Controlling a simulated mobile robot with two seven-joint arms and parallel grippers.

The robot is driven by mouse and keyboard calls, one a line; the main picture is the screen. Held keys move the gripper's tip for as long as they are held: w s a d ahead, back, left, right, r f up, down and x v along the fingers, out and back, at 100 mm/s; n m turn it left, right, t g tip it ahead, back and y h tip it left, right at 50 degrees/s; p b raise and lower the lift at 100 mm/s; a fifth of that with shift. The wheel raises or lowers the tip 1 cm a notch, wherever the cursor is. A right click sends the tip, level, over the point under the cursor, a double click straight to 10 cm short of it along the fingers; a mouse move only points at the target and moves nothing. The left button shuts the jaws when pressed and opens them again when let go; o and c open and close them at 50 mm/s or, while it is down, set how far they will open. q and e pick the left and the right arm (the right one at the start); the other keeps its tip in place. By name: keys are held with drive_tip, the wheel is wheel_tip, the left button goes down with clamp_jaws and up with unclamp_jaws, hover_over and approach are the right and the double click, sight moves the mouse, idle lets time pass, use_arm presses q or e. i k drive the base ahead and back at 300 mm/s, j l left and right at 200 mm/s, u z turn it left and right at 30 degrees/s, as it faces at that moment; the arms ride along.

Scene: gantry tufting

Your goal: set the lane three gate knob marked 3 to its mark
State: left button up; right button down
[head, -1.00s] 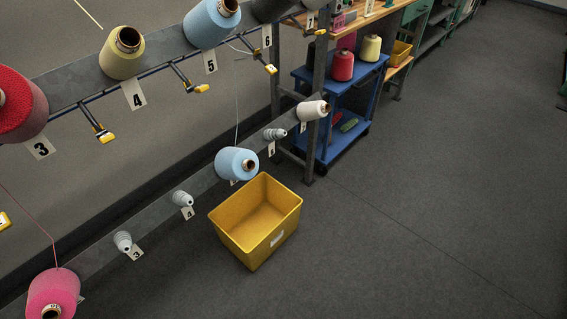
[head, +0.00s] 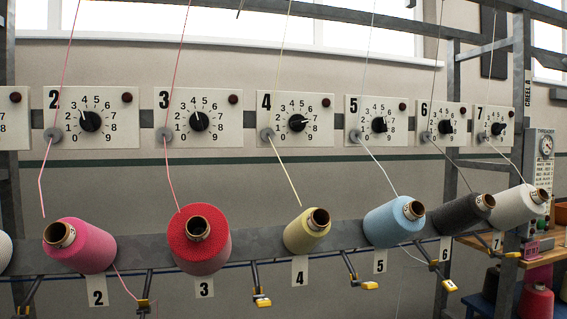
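The lane three gate knob (head: 199,121) is a round black dial on a white plate (head: 176,101) marked 3, in the upper left of the head view. Numbers from 0 to 9 ring it. Its pale pointer line tilts up and slightly left, roughly toward 4; the exact reading is too small to tell. I cannot make out a separate target mark on the dial. A dark red round button or lamp (head: 233,99) sits at the plate's upper right. A pink thread passes a grey disc (head: 165,134) at the plate's left. Neither gripper is in view.
Similar knob plates stand on both sides, such as plate 2 (head: 62,133) and plate 4 (head: 270,101). Below, a grey rail (head: 262,240) carries yarn cones, with a red cone (head: 201,250) under plate 3.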

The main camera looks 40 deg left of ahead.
sight(198, 122)
drive_tip(key=u, duration=1.65)
drive_tip(key=l+u, duration=0.15)
drive_tip(key=l, duration=0.25)
